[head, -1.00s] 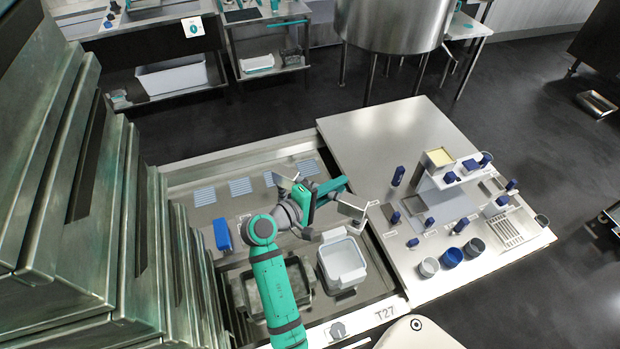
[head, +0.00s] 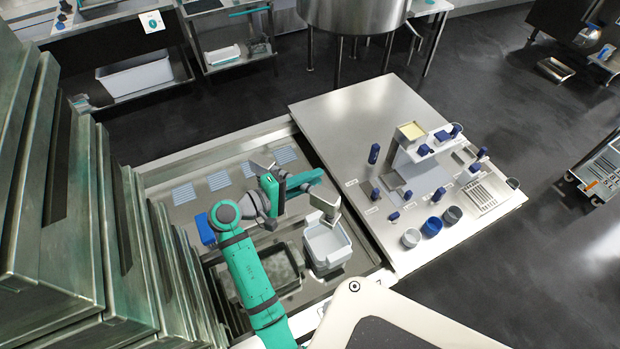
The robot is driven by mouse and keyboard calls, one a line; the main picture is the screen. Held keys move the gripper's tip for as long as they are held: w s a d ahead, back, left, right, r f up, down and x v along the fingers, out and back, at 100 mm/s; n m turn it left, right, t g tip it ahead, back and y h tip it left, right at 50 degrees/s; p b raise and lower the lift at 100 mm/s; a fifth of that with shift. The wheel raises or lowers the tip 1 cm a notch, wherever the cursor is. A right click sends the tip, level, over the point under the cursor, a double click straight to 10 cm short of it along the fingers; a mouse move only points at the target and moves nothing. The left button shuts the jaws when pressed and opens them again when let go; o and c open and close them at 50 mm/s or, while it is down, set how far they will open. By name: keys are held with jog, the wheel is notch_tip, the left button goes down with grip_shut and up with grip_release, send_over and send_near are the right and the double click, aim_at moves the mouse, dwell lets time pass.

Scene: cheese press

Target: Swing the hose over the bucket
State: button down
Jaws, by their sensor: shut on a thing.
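The bucket (head: 326,251) is a pale, roughly square open container in the right part of the sunken sink area. My gripper (head: 296,186) is above and behind the bucket, at the end of my teal and grey arm. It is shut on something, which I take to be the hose. The hose's shape is hard to separate from the teal and grey parts there. A grey block (head: 326,201) hangs close to the bucket's back rim in the picture; I cannot tell whether it is the hose's end or whether it touches the rim.
A dark basin (head: 284,287) lies left of the bucket, partly behind my arm. A blue block (head: 205,230) sits farther left. The steel worktop (head: 336,119) on the right bears blue-handled tools and several cups. Tall metal panels (head: 28,195) close off the left side.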

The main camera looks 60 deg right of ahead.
jog(key=c, duration=1.6)
grip_release()
jog(key=v, duration=1.1)
jog(key=shift+d, duration=0.1)
